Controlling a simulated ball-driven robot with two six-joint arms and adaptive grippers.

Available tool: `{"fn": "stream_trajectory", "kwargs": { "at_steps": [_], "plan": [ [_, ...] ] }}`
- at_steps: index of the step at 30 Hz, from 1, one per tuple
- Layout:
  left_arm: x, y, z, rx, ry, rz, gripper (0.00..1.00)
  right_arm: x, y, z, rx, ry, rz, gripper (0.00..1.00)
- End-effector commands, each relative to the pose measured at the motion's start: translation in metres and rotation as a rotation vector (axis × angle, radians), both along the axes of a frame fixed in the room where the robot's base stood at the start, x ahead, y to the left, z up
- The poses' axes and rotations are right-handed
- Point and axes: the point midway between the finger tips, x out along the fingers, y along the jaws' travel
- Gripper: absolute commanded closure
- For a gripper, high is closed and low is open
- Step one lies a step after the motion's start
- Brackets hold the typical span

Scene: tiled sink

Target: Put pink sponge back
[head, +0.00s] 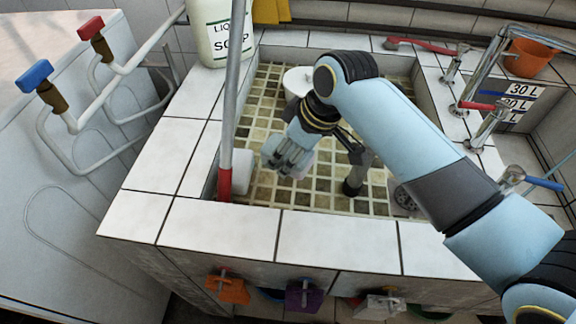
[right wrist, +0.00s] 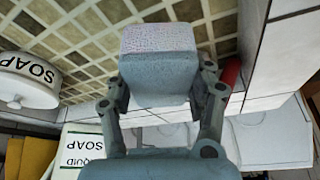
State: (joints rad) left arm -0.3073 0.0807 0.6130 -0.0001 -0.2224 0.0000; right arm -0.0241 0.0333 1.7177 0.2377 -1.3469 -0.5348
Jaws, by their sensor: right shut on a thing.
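My right gripper (head: 287,160) reaches down into the tiled sink in the head view. In the right wrist view its two fingers (right wrist: 160,100) are shut on a pale block, the sponge (right wrist: 158,62). Its far face is pinkish white and the face toward the camera looks blue-grey. The sponge sits squarely between the fingers. In the head view a whitish block (head: 238,172) shows left of the gripper, beside the red-ended pole; I cannot tell if it is the held sponge. My left gripper is not in view.
The pole (head: 225,185) stands at the sink's left wall. A soap bottle (head: 220,35) is on the back-left rim and a white round container (head: 297,80) is behind the gripper. An orange pot (head: 528,58) is at the right. Coloured items hang along the sink's front.

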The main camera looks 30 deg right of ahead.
Motion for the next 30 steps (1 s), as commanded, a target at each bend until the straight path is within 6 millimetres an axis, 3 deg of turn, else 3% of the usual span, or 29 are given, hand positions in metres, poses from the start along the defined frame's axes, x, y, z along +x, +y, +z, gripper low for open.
{"fn": "stream_trajectory", "kwargs": {
  "at_steps": [5,12,29,30],
  "plan": [
    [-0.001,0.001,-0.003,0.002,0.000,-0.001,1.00,0.000,0.000,-0.021,0.000,0.001,0.000,0.72],
    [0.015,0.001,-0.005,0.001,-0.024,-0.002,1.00,0.000,0.000,-0.053,0.000,0.000,0.000,0.72],
    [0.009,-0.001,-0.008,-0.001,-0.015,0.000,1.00,0.000,0.000,-0.063,0.000,-0.001,0.000,0.72],
    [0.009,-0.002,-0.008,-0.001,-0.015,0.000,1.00,0.000,0.000,-0.063,0.000,-0.001,0.000,0.43]
  ]
}}
